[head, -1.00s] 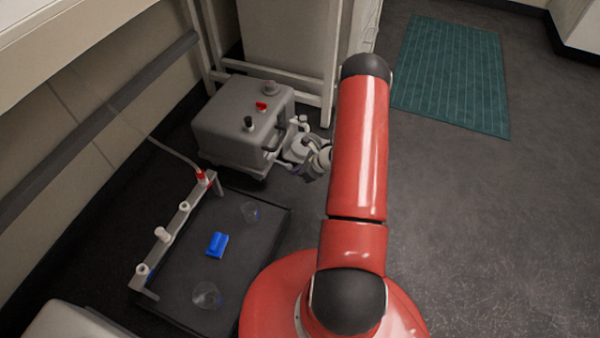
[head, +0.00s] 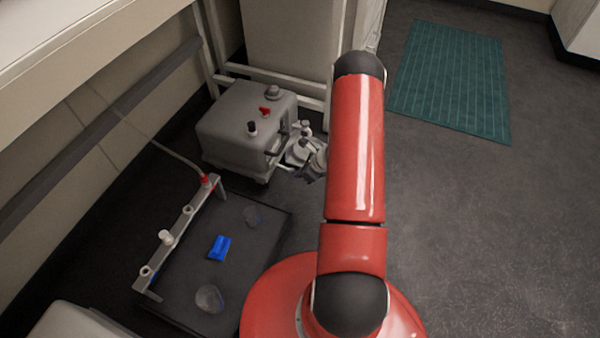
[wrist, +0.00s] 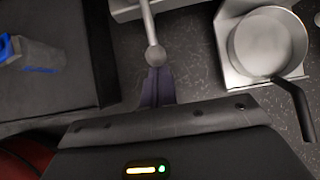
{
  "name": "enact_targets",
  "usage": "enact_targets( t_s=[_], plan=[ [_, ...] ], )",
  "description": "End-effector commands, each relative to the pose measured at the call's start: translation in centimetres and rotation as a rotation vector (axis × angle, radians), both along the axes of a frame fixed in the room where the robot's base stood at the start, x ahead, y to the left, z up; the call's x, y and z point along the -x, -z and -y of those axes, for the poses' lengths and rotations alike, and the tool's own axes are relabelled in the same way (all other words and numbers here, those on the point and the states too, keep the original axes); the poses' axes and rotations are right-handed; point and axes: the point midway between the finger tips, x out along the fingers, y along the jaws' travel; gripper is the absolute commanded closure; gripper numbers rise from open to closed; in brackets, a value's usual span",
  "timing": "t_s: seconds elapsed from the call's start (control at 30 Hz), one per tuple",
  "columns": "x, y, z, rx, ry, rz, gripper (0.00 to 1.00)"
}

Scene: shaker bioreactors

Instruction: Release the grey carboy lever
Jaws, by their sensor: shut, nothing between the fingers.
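The grey carboy (head: 235,140) is a box on the floor in the head view, with a black knob, a red part and small fittings. A grey rod with a ball end (wrist: 155,56), seemingly the lever, comes down from the top of the wrist view. My gripper (wrist: 156,85) is shut and empty, its dark fingers right at the ball. I cannot tell whether they touch it. In the head view my gripper is beside the carboy's right side, too small and partly hidden to make out its fingers.
A round metal cap (wrist: 266,44) with a black bent handle (wrist: 294,105) is at right in the wrist view. A dark tray (head: 185,275) with a blue piece (head: 219,248) lies left in the head view. A green mat (head: 450,80) lies on open floor at right.

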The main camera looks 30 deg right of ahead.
Motion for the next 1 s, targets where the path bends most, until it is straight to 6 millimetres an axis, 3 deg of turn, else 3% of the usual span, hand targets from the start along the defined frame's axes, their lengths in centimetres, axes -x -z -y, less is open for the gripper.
enact_targets(
  t_s=[0.67,1.0],
  plan=[
    [-0.3,-3.0,-0.3,0.158,-0.008,-0.193,1.00],
    [-0.7,-4.3,-0.5,0.153,-0.002,-0.192,1.00]
  ],
)
